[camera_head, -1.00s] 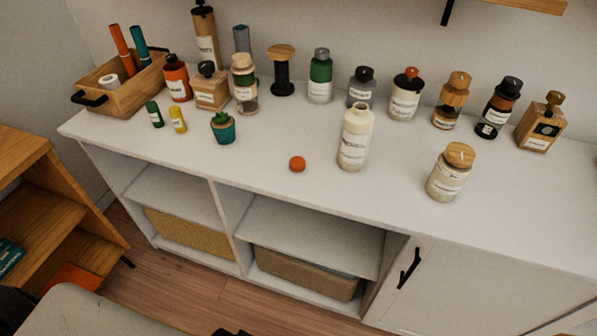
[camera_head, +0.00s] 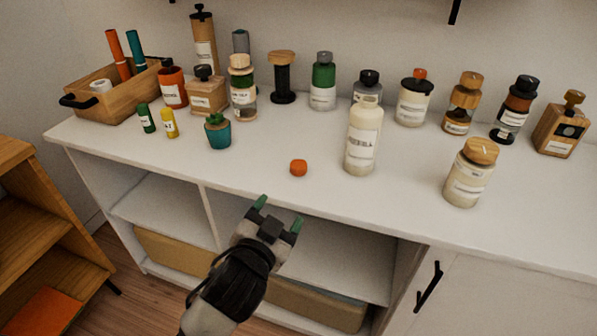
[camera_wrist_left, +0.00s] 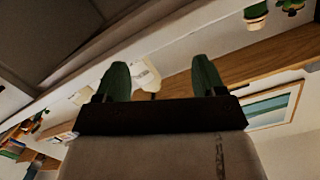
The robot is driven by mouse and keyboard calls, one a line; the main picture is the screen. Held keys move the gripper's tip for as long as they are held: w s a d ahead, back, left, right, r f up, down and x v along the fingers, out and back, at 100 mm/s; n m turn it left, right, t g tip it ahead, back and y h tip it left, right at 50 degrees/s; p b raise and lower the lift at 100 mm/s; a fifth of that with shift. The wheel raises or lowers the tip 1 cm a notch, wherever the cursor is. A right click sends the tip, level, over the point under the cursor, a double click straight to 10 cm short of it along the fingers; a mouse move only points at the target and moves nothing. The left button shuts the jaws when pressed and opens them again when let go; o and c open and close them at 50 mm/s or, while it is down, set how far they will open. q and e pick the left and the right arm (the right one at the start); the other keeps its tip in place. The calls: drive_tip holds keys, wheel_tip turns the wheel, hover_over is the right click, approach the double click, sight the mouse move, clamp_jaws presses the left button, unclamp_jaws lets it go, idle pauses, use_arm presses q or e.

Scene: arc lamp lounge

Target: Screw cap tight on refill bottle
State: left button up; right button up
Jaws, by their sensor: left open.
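The orange cap (camera_head: 298,168) lies on the white cabinet top near its front edge. The cream refill bottle (camera_head: 362,140) stands upright and uncapped to the right of the cap, apart from it. My left gripper (camera_head: 279,211) is open and empty, in front of the cabinet and below the cap in the picture. Its two green fingertips also show in the left wrist view (camera_wrist_left: 160,80), spread apart. My right gripper is not in view.
A cream jar with a wooden lid (camera_head: 469,172) stands right of the bottle. A potted succulent (camera_head: 218,132) stands left of the cap. Several bottles line the back, with a wooden caddy (camera_head: 120,100) at left. The top around the cap is clear.

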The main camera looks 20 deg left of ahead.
use_arm(q)
drive_tip(key=w+d+r+m+t+h, duration=0.1)
drive_tip(key=d+r+m+h, duration=0.4)
drive_tip(key=r+m+h, duration=0.3)
drive_tip(key=d+r+m+t+h, duration=0.1)
drive_tip(key=d+r+m+h, duration=0.5)
drive_tip(key=r+m+h, duration=0.15)
drive_tip(key=s+d+m+g+h, duration=0.35)
drive_tip(key=d+m+g, duration=0.35)
drive_tip(key=m+g, duration=1.05)
drive_tip(key=w+a+f+m+y, duration=0.3)
drive_tip(key=w+a+f+y, duration=0.3)
drive_tip(key=y, duration=0.5)
drive_tip(key=w+a+r+n+t+y, duration=0.1)
drive_tip(key=w+a+y, duration=0.1)
drive_tip(key=a+y, duration=0.2)
drive_tip(key=w+a+r+n+t+y, duration=0.1)
drive_tip(key=w+a+t+y, duration=0.1)
drive_tip(key=a, duration=0.7)
drive_tip(key=shift+w+r+n+y, duration=0.3)
drive_tip(key=shift+w+n+y, duration=0.1)
drive_tip(key=shift+w+y, duration=0.45)
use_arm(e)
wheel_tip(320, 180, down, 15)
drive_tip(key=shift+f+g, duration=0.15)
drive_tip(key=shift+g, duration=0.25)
use_arm(q)
drive_tip(key=shift+d, duration=0.1)
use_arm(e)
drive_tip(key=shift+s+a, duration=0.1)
